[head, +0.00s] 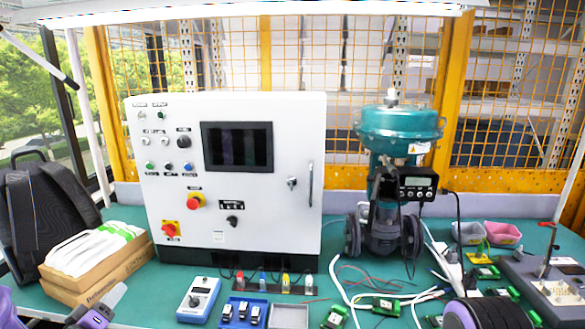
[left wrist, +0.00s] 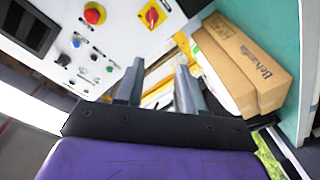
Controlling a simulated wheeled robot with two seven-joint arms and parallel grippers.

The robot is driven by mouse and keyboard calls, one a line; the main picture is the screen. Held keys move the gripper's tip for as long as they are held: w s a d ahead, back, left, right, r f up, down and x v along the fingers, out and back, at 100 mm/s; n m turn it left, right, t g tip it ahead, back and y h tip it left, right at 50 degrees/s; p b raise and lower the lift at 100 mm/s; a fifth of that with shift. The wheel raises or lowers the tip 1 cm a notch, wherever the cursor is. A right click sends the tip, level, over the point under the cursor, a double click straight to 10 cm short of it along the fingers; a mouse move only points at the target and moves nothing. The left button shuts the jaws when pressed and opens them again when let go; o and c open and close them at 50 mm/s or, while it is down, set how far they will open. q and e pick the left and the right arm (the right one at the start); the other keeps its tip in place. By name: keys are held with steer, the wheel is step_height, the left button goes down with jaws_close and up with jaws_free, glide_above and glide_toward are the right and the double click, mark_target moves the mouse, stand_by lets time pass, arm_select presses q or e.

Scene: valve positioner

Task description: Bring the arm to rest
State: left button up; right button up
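My left gripper (head: 102,303) is at the lower left of the head view, in front of the cardboard boxes and left of the blue-and-white handheld device. In the left wrist view (left wrist: 158,80) its two grey fingers stand apart with nothing held between them.
Cardboard boxes (head: 105,278) carry white packets at left, beside a black backpack (head: 45,210). A blue-and-white device (head: 198,300) and a blue tray (head: 240,318) lie in front of the cabinet. Cables and small green boards (head: 386,306) clutter the right.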

arm_select(q)
steer(key=s+d+f+g+y, duration=0.2)
steer(key=s+d+f+g, duration=0.15)
steer(key=s+f, duration=0.35)
steer(key=s+d+f+g+y, duration=0.25)
steer(key=s+f+g, duration=0.2)
steer(key=f, duration=0.55)
steer(key=s+d+f+g, duration=0.2)
steer(key=s+f, duration=0.1)
steer(key=s, duration=0.5)
steer(key=s+d+f+g, duration=0.2)
steer(key=s+d+f, duration=0.1)
steer(key=s, duration=0.5)
steer(key=s+d+f+m+g+h, duration=0.1)
steer(key=s+d+f+g, duration=0.1)
steer(key=s+f, duration=0.3)
steer(key=s+d+b, duration=0.1)
steer(key=s, duration=0.2)
steer(key=shift+r, duration=0.1)
steer(key=shift+d, duration=0.1)
steer(key=shift+c, duration=0.3)
